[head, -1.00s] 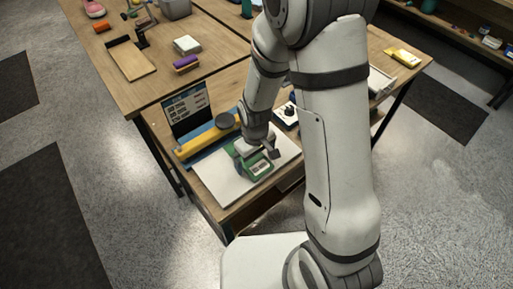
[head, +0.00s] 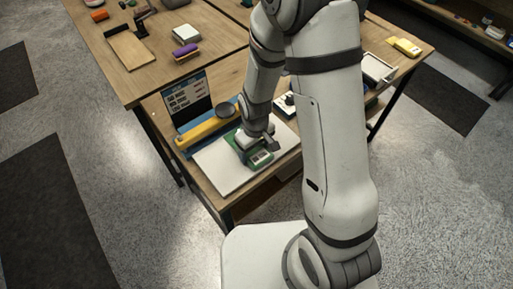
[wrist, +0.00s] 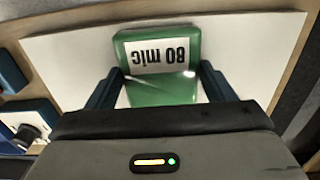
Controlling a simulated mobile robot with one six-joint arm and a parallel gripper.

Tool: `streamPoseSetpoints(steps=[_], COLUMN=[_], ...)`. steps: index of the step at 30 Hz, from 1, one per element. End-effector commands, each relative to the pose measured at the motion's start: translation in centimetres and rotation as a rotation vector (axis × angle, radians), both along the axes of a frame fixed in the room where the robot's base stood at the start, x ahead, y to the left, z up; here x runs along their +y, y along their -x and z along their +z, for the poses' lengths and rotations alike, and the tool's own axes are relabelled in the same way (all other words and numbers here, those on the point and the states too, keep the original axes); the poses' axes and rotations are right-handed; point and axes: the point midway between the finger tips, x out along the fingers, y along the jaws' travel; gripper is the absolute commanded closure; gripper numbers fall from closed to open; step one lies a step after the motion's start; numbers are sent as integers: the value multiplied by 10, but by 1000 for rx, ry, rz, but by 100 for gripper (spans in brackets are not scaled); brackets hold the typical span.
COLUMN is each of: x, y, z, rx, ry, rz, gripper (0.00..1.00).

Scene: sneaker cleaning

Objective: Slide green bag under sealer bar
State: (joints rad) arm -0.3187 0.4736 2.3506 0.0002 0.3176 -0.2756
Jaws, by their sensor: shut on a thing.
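The green bag (head: 262,158) with a white label is over the white board (head: 222,172), near its right part. In the wrist view the green bag (wrist: 160,92) shows its label, "80 mic", upside down. My gripper (head: 251,142) is shut on the bag, with one dark finger at each side of it in the wrist view (wrist: 160,86). The sealer's yellow bar (head: 208,130), with a round dark knob, lies behind and left of the bag. The bag appears in front of the bar, not under it. My wrist hides part of the bag, and I cannot tell its height above the board.
A dark panel with text (head: 187,98) stands behind the bar. A white box with a black knob (head: 287,104) is right of my wrist. A purple brush (head: 186,50) and wooden tray (head: 130,51) lie on the table behind. The left part of the board is clear.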

Motion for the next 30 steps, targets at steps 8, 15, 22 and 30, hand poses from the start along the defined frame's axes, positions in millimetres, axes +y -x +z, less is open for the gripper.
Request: streamPoseSetpoints(steps=[8, 15, 22, 30], x=[2, 6, 9, 14], y=[-3, -9, -15, -21], z=[0, 0, 0, 0], rx=[0, -1, -1, 0], ry=[0, -1, -1, 0], rz=[0, 0, -1, -2], gripper=[47, 47, 47, 47])
